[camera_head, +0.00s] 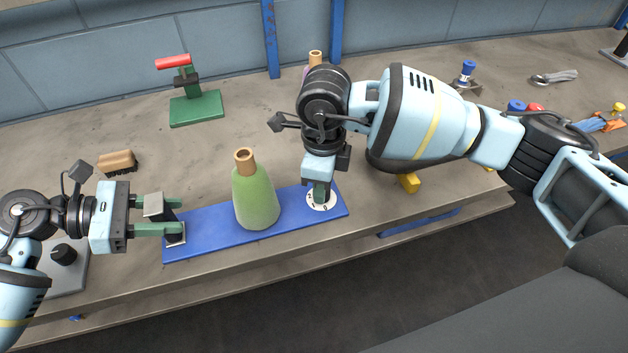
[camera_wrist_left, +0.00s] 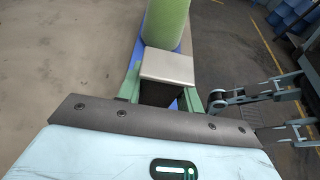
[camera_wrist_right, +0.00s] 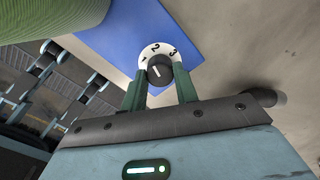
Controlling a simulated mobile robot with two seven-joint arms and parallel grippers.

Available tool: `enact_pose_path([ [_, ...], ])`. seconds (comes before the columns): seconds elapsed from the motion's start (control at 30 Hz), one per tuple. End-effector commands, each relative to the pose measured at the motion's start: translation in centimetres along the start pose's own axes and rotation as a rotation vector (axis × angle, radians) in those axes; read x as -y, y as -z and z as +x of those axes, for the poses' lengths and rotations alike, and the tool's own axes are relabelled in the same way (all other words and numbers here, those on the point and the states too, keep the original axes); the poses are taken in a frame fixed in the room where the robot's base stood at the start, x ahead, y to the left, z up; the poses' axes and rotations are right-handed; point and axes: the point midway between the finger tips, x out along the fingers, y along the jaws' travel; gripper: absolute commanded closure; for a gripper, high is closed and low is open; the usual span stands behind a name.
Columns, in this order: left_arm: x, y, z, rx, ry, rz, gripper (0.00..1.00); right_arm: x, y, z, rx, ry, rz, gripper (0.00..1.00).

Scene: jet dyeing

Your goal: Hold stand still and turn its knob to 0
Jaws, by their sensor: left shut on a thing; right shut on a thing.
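The stand is a long blue plate (camera_head: 205,232) with a green yarn cone (camera_head: 257,197) upright on it. At its left end is a dark block with a grey top (camera_wrist_left: 167,67). My left gripper (camera_head: 181,216) is shut on this block. At the right end is a white numbered dial (camera_wrist_right: 148,52) with a round black knob (camera_wrist_right: 160,71). My right gripper (camera_head: 321,190) comes from above and is shut on the knob. The right wrist view shows 1, 2 and 3; the knob's white line points roughly between 1 and 2. The 0 cannot be made out there.
A green-based clamp with a red handle (camera_head: 196,107) and a brown brush (camera_head: 117,162) are behind to the left. A yellow piece (camera_head: 409,182) lies right of the stand. The stand is near the table's front edge. Bare tabletop lies behind the plate.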

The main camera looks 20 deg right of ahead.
Motion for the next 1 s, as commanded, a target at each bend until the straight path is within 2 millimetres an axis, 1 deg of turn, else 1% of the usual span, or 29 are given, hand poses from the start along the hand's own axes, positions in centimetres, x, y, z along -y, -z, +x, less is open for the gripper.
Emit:
enact_pose_path([
  [1.0, -0.03, 0.01, -0.05, -0.001, -0.001, 0.000, 0.87, 0.06, 0.01, -0.11, 0.000, 0.002, -0.966, 0.93],
])
